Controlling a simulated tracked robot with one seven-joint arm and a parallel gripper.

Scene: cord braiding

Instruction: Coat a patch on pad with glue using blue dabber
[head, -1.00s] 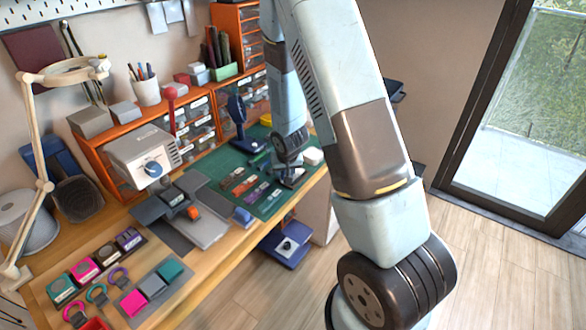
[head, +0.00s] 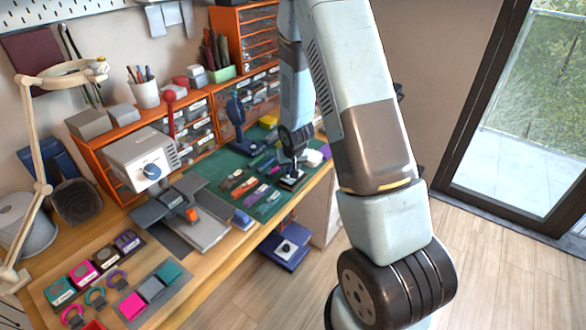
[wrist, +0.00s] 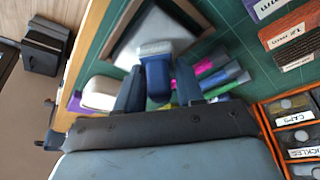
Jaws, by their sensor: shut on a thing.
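My gripper (wrist: 157,80) is shut on the blue dabber (wrist: 157,76), which sits between its two fingers in the wrist view. The dabber's pale head (wrist: 154,48) points toward a dark-framed square pad (wrist: 112,40) with a grey-white inside. The head overlaps the pad's near part in the picture; I cannot tell whether it touches. In the head view my gripper (head: 294,166) is over the pad (head: 291,183) near the green mat's front right corner. The dabber is hard to make out there. No glue can be made out on the pad.
The green mat (head: 228,160) carries several coloured strips (head: 250,188) left of the pad. Pens (wrist: 222,78) and a white rounded thing (wrist: 100,92) lie close to the gripper. Orange drawers (wrist: 290,112) stand nearby. The bench edge is close to the pad.

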